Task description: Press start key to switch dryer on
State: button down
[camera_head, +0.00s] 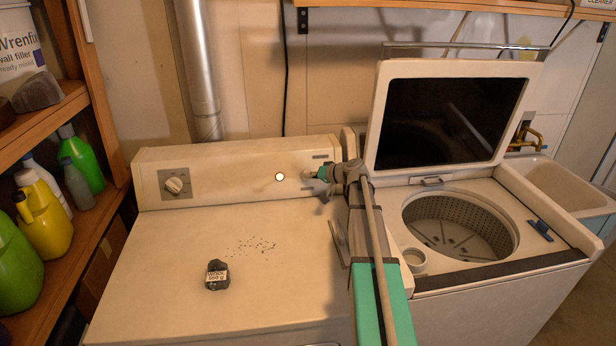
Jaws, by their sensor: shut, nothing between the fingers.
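The dryer (130,290) is the white machine on the left, with a raised control panel (230,165) along its back. On the panel is a round, bright white key with a dark rim (279,177), which looks like the start key. A dial (174,185) on a grey plate sits further left. My gripper (308,174) is shut and empty in front of the panel's right part. Its tip points left, a short way right of the round key and apart from it in the picture. The gap in depth to the panel is hard to tell.
A small dark labelled object (217,276) and scattered dark crumbs (255,245) lie on the dryer top. The washer (510,270) on the right has its lid (450,115) up. A shelf with bottles (85,160) stands at the left. A sink (565,185) is far right.

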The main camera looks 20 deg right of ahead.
jog(key=shift+s+a+r, duration=0.15)
jog(key=shift+s+r, duration=0.1)
jog(key=shift+s, duration=0.35)
jog(key=s, duration=0.1)
jog(key=s+a+r+p, duration=0.1)
jog(key=s, duration=0.1)
jog(key=s+p, duration=0.1)
jog(key=shift+s+a+r, duration=0.15)
jog(key=shift+s+r, duration=0.1)
jog(key=shift+r, duration=0.15)
jog(key=shift+s+f, duration=0.1)
dwell(1.1)
